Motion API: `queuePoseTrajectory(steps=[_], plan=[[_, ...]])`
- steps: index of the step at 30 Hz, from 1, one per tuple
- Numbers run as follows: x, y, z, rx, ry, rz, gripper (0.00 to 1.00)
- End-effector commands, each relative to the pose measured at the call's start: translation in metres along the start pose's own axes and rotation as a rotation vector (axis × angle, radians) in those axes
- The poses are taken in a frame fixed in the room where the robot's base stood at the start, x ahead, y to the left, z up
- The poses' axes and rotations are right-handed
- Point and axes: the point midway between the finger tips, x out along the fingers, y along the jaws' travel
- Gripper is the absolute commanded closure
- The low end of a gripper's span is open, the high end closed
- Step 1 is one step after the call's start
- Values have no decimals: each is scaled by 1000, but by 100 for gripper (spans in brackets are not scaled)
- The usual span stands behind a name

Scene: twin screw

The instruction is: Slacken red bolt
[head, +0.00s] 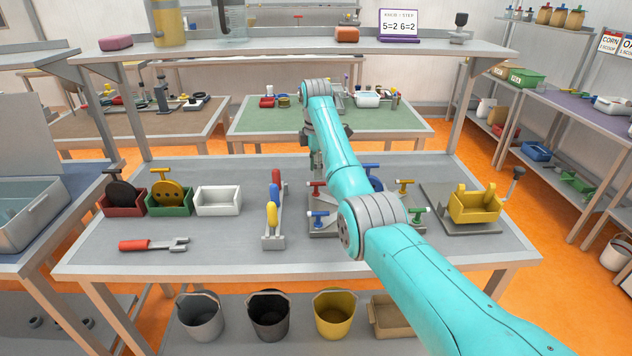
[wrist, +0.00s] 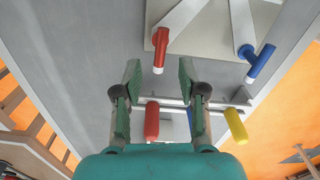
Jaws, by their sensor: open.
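The red bolt (head: 316,188) is a red T-handled bolt with a white end, at the left of a grey plate on the workbench. In the wrist view the red bolt (wrist: 160,46) lies just beyond my fingertips, roughly centred between them. My gripper (wrist: 159,70) is open and empty, its two green-padded fingers apart. In the head view my gripper (head: 316,162) hangs near the red bolt, partly hidden by my arm. The blue bolt (head: 318,217) stands in front of the red one; it also shows in the wrist view (wrist: 260,62).
A rack (head: 273,242) of red, blue and yellow handled tools stands left of the plate. A yellow-topped bolt (head: 405,184) and a green-topped bolt (head: 418,213) are at the right. The bench front is mostly clear.

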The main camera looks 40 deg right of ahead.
Motion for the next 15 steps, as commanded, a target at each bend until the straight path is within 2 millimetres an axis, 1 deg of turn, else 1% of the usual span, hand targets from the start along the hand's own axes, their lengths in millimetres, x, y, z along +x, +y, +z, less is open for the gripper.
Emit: queuePoseTrajectory(steps=[1,3,6,10,15], plan=[[-11,1,0,0,0,2,59],[-23,0,0,0,0,2,59],[-35,1,0,0,0,1,59],[-45,0,0,0,0,1,59],[-49,0,0,0,0,-1,59]])
